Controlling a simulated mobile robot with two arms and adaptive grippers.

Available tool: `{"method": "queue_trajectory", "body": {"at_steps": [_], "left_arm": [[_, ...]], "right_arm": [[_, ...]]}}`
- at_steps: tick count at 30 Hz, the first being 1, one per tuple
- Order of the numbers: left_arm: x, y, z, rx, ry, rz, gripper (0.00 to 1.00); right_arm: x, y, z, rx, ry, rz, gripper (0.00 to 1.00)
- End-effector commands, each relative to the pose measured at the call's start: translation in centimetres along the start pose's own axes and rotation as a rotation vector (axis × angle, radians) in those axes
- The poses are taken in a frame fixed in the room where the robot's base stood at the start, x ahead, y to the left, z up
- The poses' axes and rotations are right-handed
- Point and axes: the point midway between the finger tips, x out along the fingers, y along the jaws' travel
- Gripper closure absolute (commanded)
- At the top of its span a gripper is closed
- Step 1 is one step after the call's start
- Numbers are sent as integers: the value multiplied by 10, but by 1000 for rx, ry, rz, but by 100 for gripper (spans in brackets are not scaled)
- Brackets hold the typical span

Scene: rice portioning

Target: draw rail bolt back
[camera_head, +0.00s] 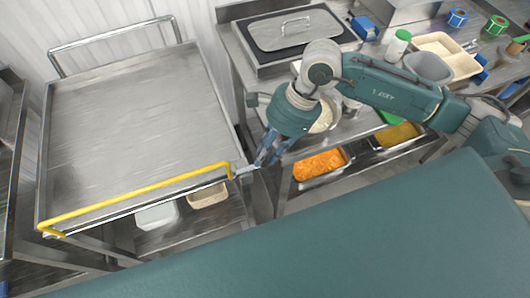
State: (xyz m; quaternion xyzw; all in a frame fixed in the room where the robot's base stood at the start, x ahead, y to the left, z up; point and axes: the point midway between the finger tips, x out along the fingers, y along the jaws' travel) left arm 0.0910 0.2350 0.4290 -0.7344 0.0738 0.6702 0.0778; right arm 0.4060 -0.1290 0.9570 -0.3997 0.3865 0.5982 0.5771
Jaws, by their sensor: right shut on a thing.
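A yellow rail (140,198) runs along the near edge of a steel cart (130,120) at the left. The rail bolt (244,170) is a small grey metal piece at the rail's right end, by the cart's near right corner. My right gripper (264,159) reaches down from the right between the cart and the counter. It is shut on the rail bolt, with its fingers pointing down and left. The fingers partly hide the bolt, so how far it is drawn cannot be told. My left gripper is not in view.
The steel counter (238,72) at right holds a lidded pan (292,29), a white bottle (398,44) and a cream tray (447,57). Below it are pans of orange food (320,165) and yellow food (397,135). The cart top is bare.

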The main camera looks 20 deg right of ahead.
Motion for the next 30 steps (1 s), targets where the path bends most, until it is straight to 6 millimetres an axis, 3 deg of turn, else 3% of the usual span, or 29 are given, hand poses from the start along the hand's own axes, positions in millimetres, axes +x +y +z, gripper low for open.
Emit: {"method": "queue_trajectory", "body": {"at_steps": [1, 4, 12, 16, 30], "left_arm": [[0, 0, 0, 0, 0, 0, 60], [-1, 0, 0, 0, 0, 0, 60], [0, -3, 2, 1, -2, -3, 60], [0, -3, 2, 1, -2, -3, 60], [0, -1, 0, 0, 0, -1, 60]], "right_arm": [[-2, -2, 1, 0, -3, -5, 75], [-2, -2, 1, 0, -3, -4, 58], [-1, -1, 1, 0, -1, -2, 58], [-10, -2, 0, 0, -1, -5, 58], [-101, -1, 0, 1, -1, -7, 58]]}}
